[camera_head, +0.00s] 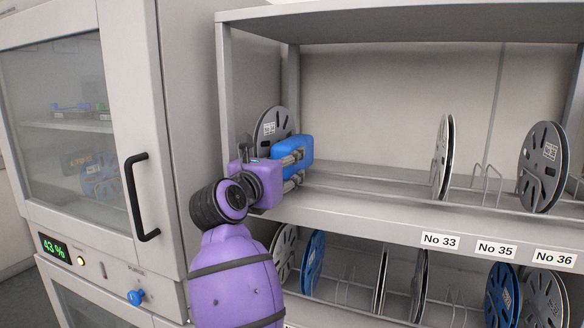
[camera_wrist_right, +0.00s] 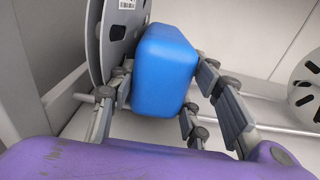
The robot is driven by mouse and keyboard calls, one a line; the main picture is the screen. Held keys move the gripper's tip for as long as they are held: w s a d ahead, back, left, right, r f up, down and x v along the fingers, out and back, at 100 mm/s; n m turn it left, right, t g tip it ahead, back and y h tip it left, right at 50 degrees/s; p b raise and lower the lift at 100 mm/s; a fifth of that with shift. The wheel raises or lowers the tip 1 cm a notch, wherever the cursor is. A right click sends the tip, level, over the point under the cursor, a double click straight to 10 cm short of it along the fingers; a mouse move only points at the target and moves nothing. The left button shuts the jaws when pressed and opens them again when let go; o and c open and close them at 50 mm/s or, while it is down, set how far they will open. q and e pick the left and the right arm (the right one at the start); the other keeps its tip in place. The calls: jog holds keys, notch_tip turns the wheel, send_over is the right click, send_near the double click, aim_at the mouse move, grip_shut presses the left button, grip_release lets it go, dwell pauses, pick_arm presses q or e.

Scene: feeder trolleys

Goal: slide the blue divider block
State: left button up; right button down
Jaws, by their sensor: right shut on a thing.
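The blue divider block (camera_head: 296,149) stands on the rails at the left end of the upper shelf, beside a grey reel (camera_head: 272,122). My right gripper (camera_head: 294,170) reaches in from the front and is shut on the block. In the right wrist view the block (camera_wrist_right: 163,72) sits between the fingers of my right gripper (camera_wrist_right: 160,100), with the grey reel (camera_wrist_right: 112,35) close on its left. The block's lower part is partly hidden by the gripper in the head view. My left gripper is not in view.
The rails (camera_head: 350,187) right of the block are bare up to a standing reel (camera_head: 443,158); another reel (camera_head: 544,167) stands farther right. A shelf upright (camera_head: 228,95) is close on the left. A cabinet with a black handle (camera_head: 142,197) stands left of that. The lower shelf holds several reels.

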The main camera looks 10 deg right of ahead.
jog(key=shift+a+r, duration=0.2)
jog(key=c, duration=0.9)
grip_release()
jog(key=shift+w, duration=0.1)
jog(key=shift+a, duration=0.1)
jog(key=shift+s+a+f, duration=0.1)
jog(key=shift+s+a, duration=0.2)
jog(key=shift+s, duration=0.05)
jog(key=v, duration=0.5)
jog(key=shift+s, duration=0.1)
jog(key=shift+s+a, duration=0.25)
jog(key=shift+s, duration=0.55)
